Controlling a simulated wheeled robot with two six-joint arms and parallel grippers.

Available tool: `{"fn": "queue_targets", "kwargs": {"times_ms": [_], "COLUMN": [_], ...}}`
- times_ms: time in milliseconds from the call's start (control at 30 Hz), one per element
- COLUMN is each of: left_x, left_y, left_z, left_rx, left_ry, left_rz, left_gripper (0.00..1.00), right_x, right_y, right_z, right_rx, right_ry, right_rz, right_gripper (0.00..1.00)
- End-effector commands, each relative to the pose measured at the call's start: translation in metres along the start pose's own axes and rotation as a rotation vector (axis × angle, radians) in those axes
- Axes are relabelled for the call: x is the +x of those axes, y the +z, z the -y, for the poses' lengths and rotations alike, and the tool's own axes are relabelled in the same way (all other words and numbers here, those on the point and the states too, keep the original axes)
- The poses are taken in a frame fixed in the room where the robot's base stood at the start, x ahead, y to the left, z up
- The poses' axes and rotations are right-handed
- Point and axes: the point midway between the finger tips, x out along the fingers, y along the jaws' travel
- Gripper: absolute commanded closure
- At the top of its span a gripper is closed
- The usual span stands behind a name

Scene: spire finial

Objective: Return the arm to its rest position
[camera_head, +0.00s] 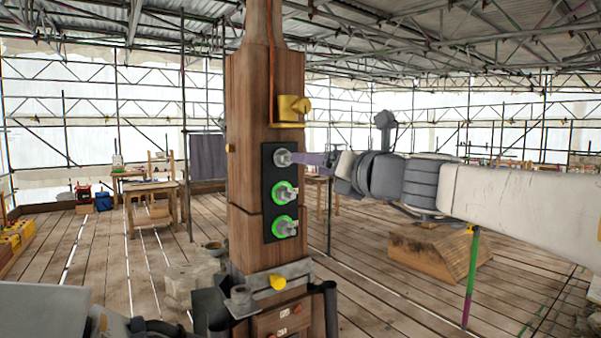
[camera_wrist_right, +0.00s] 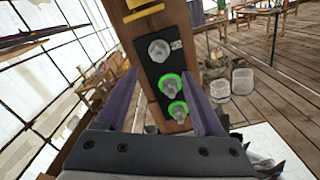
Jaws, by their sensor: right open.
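A wooden post (camera_head: 265,90) stands in the middle of the head view. It bears a black panel (camera_head: 268,190) with three grey knobs in a column. The top knob (camera_head: 283,158) has no green ring; the middle knob (camera_head: 285,193) and bottom knob (camera_head: 285,227) have green rings. My right arm reaches in from the right, and my right gripper (camera_head: 303,159) is close to the top knob. In the right wrist view its purple fingers (camera_wrist_right: 162,72) are spread apart with the panel visible between them. Part of my left arm shows at the lower left; its fingers are not visible.
A yellow bracket (camera_head: 291,110) sticks out above the panel. A grey collar with a yellow knob (camera_head: 278,282) surrounds the post lower down. A wooden block (camera_head: 437,252) lies on the plank floor beneath my right arm. Work tables (camera_head: 152,190) stand back left.

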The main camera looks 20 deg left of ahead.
Motion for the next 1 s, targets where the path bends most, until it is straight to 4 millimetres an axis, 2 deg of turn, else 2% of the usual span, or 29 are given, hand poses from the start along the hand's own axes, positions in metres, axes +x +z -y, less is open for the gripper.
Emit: {"fn": "queue_targets", "kwargs": {"times_ms": [100,200,500,600,667,767,867,1000], "left_x": [0.005,0.005,0.005,0.005,0.005,0.005,0.005,0.005], "left_y": [0.000,0.000,0.000,0.000,0.000,0.000,0.000,0.000], "left_z": [0.000,0.000,0.000,0.000,0.000,0.000,0.000,0.000], "left_rx": [-0.001,-0.001,-0.001,-0.001,-0.001,-0.001,-0.001,-0.001], "left_ry": [0.000,0.000,0.000,0.000,0.000,0.000,0.000,0.000], "left_rz": [0.000,0.000,0.000,0.000,0.000,0.000,0.000,0.000], "left_gripper": [0.50,0.50,0.50,0.50,0.50,0.50,0.50,0.50], "right_x": [-0.013,-0.018,-0.018,-0.020,-0.023,-0.035,-0.060,-0.113], "right_y": [0.000,0.000,0.000,-0.010,-0.025,-0.066,-0.118,-0.192], "right_z": [0.001,0.001,0.001,0.011,0.027,0.067,0.116,0.176], "right_rx": [-0.001,0.000,-0.002,-0.057,-0.143,-0.380,-0.686,-1.107], "right_ry": [-0.001,-0.001,-0.002,-0.024,-0.054,-0.117,-0.150,-0.087], "right_rz": [0.001,-0.001,-0.002,-0.028,-0.069,-0.196,-0.388,-0.692], "right_gripper": [0.31,0.31,0.31,0.31,0.31,0.31,0.31,0.31]}}
